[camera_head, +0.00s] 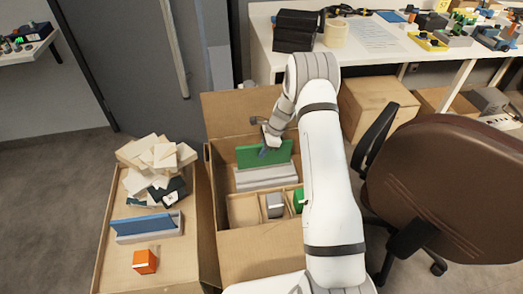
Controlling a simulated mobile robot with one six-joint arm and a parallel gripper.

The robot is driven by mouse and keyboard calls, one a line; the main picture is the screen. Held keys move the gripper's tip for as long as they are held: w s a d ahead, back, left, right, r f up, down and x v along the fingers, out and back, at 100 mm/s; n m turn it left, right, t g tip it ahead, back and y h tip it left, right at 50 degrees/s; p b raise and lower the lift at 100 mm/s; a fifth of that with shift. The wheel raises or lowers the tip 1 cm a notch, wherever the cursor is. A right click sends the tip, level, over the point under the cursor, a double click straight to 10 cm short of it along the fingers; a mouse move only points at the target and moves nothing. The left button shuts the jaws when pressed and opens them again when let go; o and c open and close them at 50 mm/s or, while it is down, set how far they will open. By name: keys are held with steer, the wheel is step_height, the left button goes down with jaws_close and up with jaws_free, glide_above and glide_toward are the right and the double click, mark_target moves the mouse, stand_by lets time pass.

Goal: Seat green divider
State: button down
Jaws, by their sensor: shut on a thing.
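The green divider (278,151) is a flat panel standing on edge inside the open carton, just above or in a grey slotted block (262,178). I cannot tell whether its lower edge is in the slot. The fingertips are small and partly lost against the panel. The open carton (210,190) holds the block at its back and smaller compartments at its front.
In the carton's front compartments are a grey block (275,205) and a green object (298,200), partly hidden by my arm. At left, another carton bears a blue divider in a grey block (150,235), an orange cube (145,262) and piled pale pieces (155,155). A brown chair (450,175) stands right.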

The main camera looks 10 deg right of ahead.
steer(key=shift+f+b, duration=1.3)
steer(key=shift+f, duration=0.9)
steer(key=c, duration=1.3)
jaws_free()
steer(key=shift+r, duration=0.1)
steer(key=p+v, duration=0.1)
steer(key=v, duration=0.6)
steer(key=shift+d+r+p, duration=0.15)
steer(key=shift+r+p, duration=0.15)
steer(key=shift+r, duration=0.1)
steer(key=s+a+r+n+h+p, duration=0.1)
steer(key=s+r+n+p, duration=0.4)
steer(key=r, duration=0.9)
steer(key=s+a+r+n+h+p, duration=0.1)
steer(key=s+a+r+n+p, duration=0.15)
steer(key=s+r, duration=0.8)
steer(key=s+r+n+t+h+p, duration=0.1)
steer(key=s+r+n+p, duration=0.2)
steer(key=s+r, duration=0.3)
steer(key=s+r+n+p, duration=0.3)
steer(key=s+r+n, duration=0.1)
steer(key=s+r, duration=0.3)
steer(key=s+d+r+n+t+h+p, duration=0.1)
steer(key=s+r+n+p, duration=0.2)
steer(key=s+r, duration=0.4)
steer(key=shift+s+n+t+h, duration=0.1)
steer(key=shift+n+t+h, duration=0.15)
steer(key=shift+t+h, duration=0.05)
